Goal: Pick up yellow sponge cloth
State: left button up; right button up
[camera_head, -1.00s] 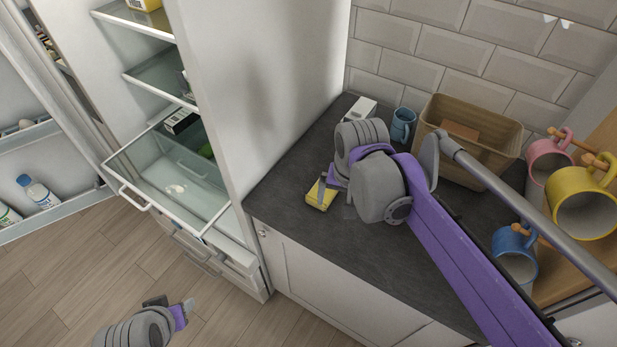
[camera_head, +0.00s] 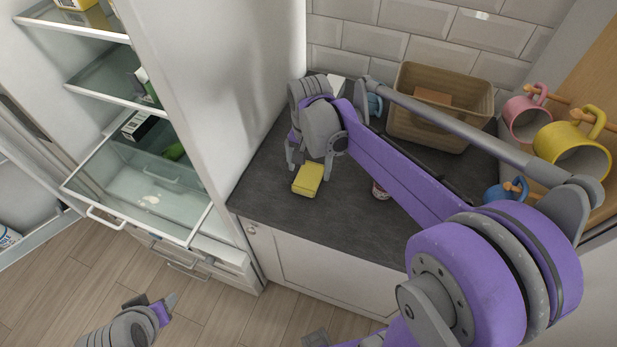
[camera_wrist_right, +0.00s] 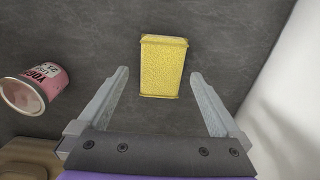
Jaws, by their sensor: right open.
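The yellow sponge cloth (camera_head: 308,180) lies on the slate worktop near its front edge, left of the middle. In the right wrist view the sponge cloth (camera_wrist_right: 163,66) lies flat, just beyond and between the fingertips. My right gripper (camera_head: 309,168) is open and empty, behind the sponge in the head view; its two fingers show apart in the right wrist view (camera_wrist_right: 158,75). My left gripper (camera_head: 153,302) is low at the bottom left over the floor, and its jaw state is unclear.
The open fridge (camera_head: 130,196) is at the left. Worktop (camera_head: 290,215) in front is clear.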

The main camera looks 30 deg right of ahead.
aim_at(308, 178)
notch_tip(308, 178, down, 4)
jog(key=shift+a+f, duration=0.15)
jog(key=c, duration=1.2)
jog(key=shift+c, duration=0.2)
notch_tip(308, 178, up, 10)
